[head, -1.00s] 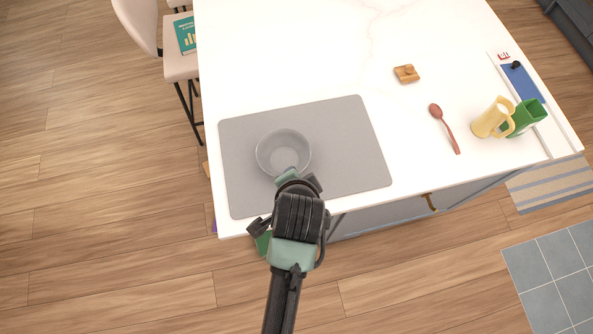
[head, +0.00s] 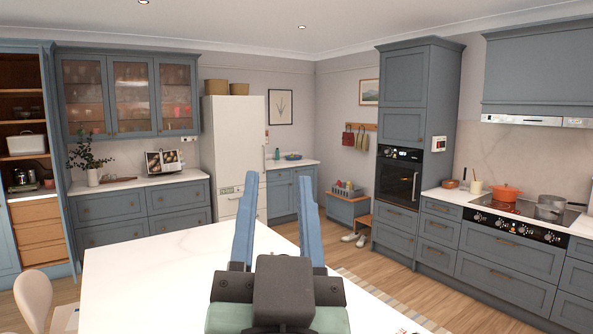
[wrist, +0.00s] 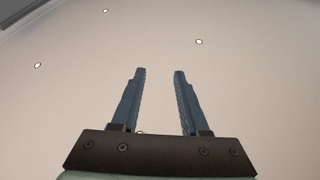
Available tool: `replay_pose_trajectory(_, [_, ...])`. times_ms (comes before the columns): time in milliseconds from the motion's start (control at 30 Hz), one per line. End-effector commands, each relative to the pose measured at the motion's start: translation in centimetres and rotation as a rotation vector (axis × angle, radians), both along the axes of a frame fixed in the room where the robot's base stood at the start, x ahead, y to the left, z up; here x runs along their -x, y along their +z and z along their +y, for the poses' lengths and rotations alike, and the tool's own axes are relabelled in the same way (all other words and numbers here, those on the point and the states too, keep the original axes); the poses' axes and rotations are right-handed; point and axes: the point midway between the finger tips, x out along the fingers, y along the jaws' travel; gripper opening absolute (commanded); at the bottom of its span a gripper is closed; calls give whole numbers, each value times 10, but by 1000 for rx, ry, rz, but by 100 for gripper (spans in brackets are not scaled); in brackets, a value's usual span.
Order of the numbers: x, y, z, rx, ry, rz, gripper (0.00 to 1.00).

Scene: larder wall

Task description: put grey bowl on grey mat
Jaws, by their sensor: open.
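My gripper (head: 278,180) is raised in front of the head camera. Its two blue fingers point up and stand apart with nothing between them. The wrist view also shows the gripper (wrist: 160,72) open and empty against the pale ceiling. Neither the grey bowl nor the grey mat is in view now. In the earlier head frame the grey bowl sits upright on the grey mat on the white counter, with my gripper at its near rim.
The white counter (head: 150,270) shows a bare far part; my gripper hides some of it. A chair (head: 33,300) stands at its left. Blue-grey cabinets, a white fridge (head: 228,145) and a hob with an orange pot (head: 506,192) line the walls. Wood floor lies between.

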Motion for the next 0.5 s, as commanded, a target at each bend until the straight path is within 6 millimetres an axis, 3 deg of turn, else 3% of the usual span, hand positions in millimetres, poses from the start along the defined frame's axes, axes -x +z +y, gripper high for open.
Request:
replay_pose_trajectory(33, [18,31,-6,31,-35,-96,44])
replay_pose_trajectory(100, [39,60,-11,67,-78,-195,44])
replay_pose_trajectory(200, [59,84,-15,98,-119,-280,44])
replay_pose_trajectory(500, [67,92,-16,109,-135,-312,44])
